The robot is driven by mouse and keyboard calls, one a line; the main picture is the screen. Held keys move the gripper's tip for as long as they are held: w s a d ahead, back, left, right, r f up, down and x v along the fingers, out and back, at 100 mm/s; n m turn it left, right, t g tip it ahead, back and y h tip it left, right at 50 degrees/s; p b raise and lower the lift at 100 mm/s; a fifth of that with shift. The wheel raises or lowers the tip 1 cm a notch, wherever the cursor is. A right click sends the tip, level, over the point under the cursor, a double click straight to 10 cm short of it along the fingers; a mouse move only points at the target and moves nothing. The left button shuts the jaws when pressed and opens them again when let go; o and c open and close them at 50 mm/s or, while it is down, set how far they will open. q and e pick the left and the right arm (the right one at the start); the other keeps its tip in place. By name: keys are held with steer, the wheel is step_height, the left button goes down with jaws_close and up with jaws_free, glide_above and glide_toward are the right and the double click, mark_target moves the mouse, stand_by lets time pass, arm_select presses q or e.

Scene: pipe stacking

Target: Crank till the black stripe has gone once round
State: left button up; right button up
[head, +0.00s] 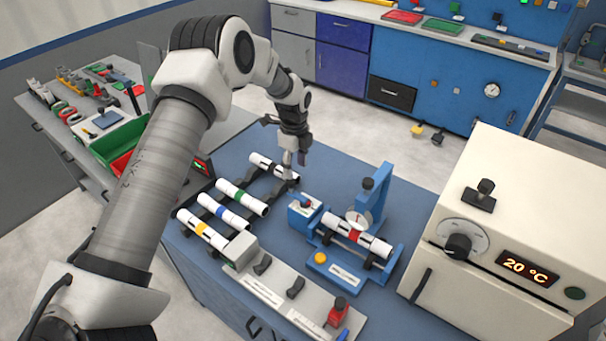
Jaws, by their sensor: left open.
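A white pipe with a red band (357,236) lies in a blue fixture (398,262). Black marks show along the pipe; I cannot tell how far any stripe has turned. A blue block with a red knob (307,203) sits at the pipe's left end; I cannot make out a crank handle clearly. A round dial gauge (359,217) hangs over the pipe from a blue stand. My right gripper is not in view.
Pipes with green (241,197), blue (223,211) and yellow (202,229) bands lie on black supports at left. A grey measuring plate (262,289) lies in front. A cream oven (500,240) reading 20 °C stands close on the right. Clear blue tabletop (335,180) lies behind the fixture.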

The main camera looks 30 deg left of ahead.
mark_target(291, 181)
arm_select(q)
steer(key=s+f+p, duration=0.2)
steer(key=s+f, duration=0.1)
steer(key=shift+s, duration=0.2)
steer(key=f, duration=0.1)
steer(key=w+f, duration=0.1)
steer(key=f, duration=0.1)
steer(key=shift+w+f, duration=0.35)
steer(key=shift+w, duration=0.05)
steer(key=shift+s+r, duration=0.35)
steer(key=c, duration=0.6)
steer(key=shift+s, duration=0.1)
jaws_close()
steer(key=shift+f, duration=0.1)
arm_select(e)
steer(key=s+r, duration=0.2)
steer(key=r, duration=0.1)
